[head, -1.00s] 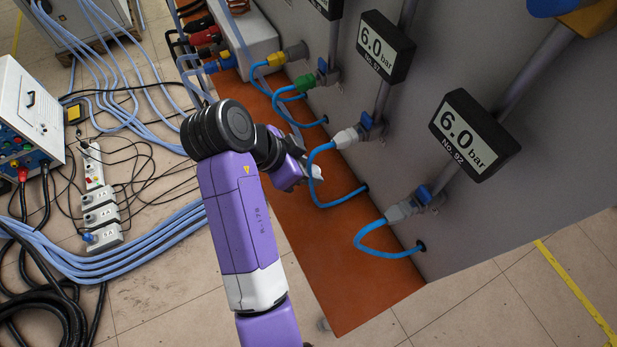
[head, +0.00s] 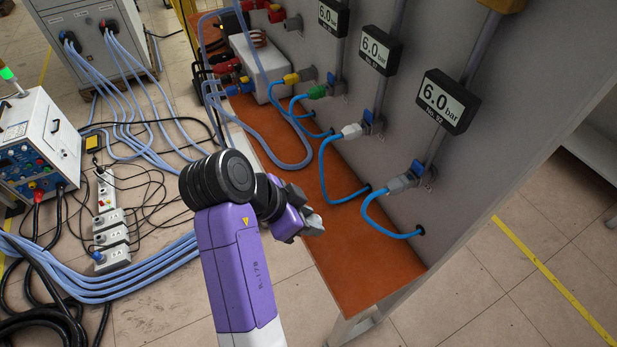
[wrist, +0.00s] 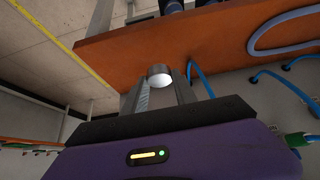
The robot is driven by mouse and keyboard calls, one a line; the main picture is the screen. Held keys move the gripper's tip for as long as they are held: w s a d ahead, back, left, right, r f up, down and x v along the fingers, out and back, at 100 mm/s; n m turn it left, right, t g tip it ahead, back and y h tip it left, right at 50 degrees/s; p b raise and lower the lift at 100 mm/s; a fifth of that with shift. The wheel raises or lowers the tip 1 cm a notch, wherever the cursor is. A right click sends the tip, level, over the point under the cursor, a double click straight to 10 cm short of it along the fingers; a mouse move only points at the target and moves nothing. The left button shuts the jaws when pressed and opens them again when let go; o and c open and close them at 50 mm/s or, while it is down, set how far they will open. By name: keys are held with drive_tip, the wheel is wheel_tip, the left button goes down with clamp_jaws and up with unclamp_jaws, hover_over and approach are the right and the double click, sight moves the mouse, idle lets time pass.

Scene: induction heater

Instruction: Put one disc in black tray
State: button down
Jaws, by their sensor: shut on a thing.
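My gripper (wrist: 162,86) is shut on a small round disc (wrist: 159,74), a silvery-white piece held between the two fingertips in the wrist view. In the head view my gripper (head: 312,222) shows at the end of the purple arm, over the left edge of the orange-brown bench top (head: 375,262). The disc is too small to make out clearly there. I cannot pick out a black tray in either view.
A grey panel with gauges (head: 447,101) stands along the bench's right side. Blue hoses (head: 340,190) loop from its valves over the bench. Cables, a power strip (head: 108,215) and a white control box (head: 35,135) crowd the floor at left. The bench's front end is bare.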

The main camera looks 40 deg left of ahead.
drive_tip(key=w+d+f+n+y, duration=0.1)
drive_tip(key=d+f, duration=0.4)
drive_tip(key=d, duration=0.9)
drive_tip(key=w+d+f+n, duration=0.2)
drive_tip(key=d+f, duration=0.3)
drive_tip(key=d, duration=0.9)
drive_tip(key=w+d+f+n+y, duration=0.1)
drive_tip(key=d+f, duration=0.4)
drive_tip(key=d, duration=0.9)
drive_tip(key=shift+w+d+t+y, duration=0.25)
drive_tip(key=shift+d+t+y, duration=0.05)
drive_tip(key=shift+d, duration=0.05)
drive_tip(key=shift+d, duration=0.1)
